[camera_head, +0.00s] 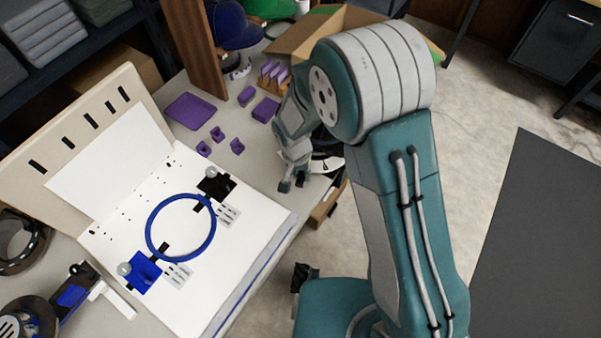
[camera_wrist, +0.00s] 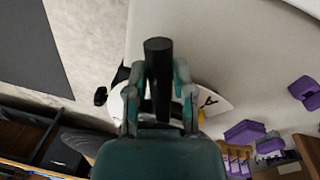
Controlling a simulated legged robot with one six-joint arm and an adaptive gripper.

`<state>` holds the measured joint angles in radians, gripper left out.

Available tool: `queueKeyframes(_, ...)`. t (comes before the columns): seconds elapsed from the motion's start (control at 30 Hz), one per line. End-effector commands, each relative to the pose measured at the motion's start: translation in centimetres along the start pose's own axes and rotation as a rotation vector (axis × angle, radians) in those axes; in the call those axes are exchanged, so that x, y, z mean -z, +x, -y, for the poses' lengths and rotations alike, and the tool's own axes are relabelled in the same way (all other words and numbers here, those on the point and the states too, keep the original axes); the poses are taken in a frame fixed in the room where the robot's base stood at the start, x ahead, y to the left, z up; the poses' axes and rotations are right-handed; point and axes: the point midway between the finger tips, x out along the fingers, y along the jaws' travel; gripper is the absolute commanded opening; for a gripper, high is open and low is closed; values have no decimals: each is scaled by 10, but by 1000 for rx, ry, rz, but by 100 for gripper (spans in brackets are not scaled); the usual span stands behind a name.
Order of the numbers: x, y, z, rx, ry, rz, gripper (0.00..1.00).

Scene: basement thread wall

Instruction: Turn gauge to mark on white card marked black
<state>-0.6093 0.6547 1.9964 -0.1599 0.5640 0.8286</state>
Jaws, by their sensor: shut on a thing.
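My gripper (camera_wrist: 160,108) is shut on an upright black post (camera_wrist: 158,70), seen between its two fingers in the wrist view. A round white face (camera_wrist: 214,102) with a black mark and a yellow spot shows behind the fingers; it looks like the gauge, but my gripper hides most of it. In the head view my gripper (camera_head: 292,186) is over the table's right edge, beside the partly hidden black-and-white round thing (camera_head: 326,164). A small white card (camera_head: 229,214) with dark slots lies by a black bracket on the board. I cannot read its marks.
A white board (camera_head: 130,222) carries a blue ring (camera_head: 151,228), a black bracket (camera_head: 222,190) and a blue bracket (camera_head: 145,272) with another card (camera_head: 178,275). Purple blocks (camera_head: 237,146), a purple tray (camera_head: 189,110) and a cardboard box (camera_head: 300,38) stand behind.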

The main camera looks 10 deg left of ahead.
Motion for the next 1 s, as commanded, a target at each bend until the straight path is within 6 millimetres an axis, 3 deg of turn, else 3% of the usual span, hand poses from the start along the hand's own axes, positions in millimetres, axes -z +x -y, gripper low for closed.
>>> queueKeyframes(0.27,0,4,-11,-3,-65,-18,0)
queueKeyframes(1.0,14,19,-66,-22,-411,-114,0)
